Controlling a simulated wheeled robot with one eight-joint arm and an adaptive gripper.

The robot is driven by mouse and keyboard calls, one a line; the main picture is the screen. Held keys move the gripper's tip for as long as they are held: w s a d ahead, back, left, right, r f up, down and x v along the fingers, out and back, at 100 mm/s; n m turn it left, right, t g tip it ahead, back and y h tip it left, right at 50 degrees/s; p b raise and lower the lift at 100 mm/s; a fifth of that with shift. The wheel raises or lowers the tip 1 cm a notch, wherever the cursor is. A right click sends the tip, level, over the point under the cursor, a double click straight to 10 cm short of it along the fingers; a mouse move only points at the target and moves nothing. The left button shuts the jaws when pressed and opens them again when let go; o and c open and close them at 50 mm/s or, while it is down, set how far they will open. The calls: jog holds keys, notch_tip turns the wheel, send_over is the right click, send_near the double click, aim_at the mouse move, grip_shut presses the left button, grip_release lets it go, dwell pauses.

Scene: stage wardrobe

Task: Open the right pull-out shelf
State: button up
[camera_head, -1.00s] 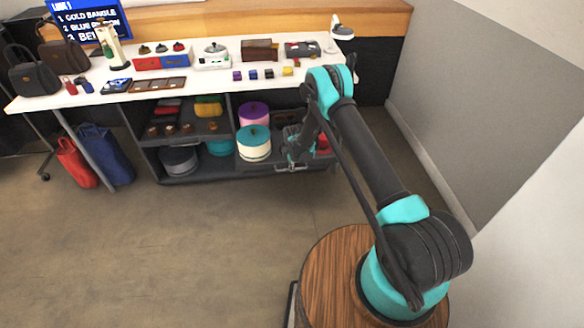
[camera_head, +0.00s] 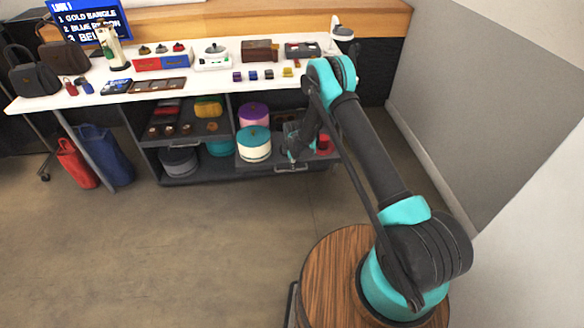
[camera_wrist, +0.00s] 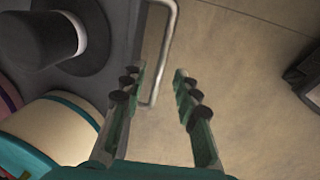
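The right pull-out shelf (camera_head: 262,170) is the low dark shelf under the white table, with a metal handle (camera_head: 291,168) on its front edge. In the wrist view the handle (camera_wrist: 168,45) is a pale bar beside the dark shelf (camera_wrist: 118,50). My gripper (camera_head: 291,154) is just above the handle. In the wrist view my gripper (camera_wrist: 159,76) is open, and the handle lies between its fingertips in the picture, closer to the left finger. Whether it touches is not clear. My arm hides part of the shelf's right side.
A cream and teal round box (camera_head: 254,148), a purple round box (camera_head: 253,114) and a red item (camera_head: 323,144) stand on the right shelf. A left shelf (camera_head: 170,131) holds several small goods. The floor (camera_head: 200,235) in front is clear.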

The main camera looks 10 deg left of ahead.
notch_tip(320, 180, up, 9)
jog(key=s, duration=0.1)
jog(key=shift+s+d, duration=0.25)
jog(key=shift+s, duration=0.1)
dwell(0.3)
jog(key=s+d+r+m+t, duration=0.1)
jog(key=s+d+r+m, duration=0.4)
jog(key=d+r, duration=0.6)
jog(key=s+d+r+m, duration=0.5)
jog(key=d+r, duration=0.4)
jog(key=r, duration=0.4)
jog(key=s+d+r+m, duration=0.1)
jog(key=s+d+m, duration=0.2)
jog(key=s, duration=0.5)
jog(key=s+d+r+m, duration=0.1)
jog(key=s+d+m, duration=0.3)
jog(key=s, duration=0.5)
jog(key=s+d+r+m+t, duration=0.1)
jog(key=s+d+m, duration=0.3)
jog(key=s+d, duration=0.2)
jog(key=shift+s+d+r+h, duration=0.2)
jog(key=shift+s+d+h, duration=0.15)
jog(key=shift+s, duration=0.85)
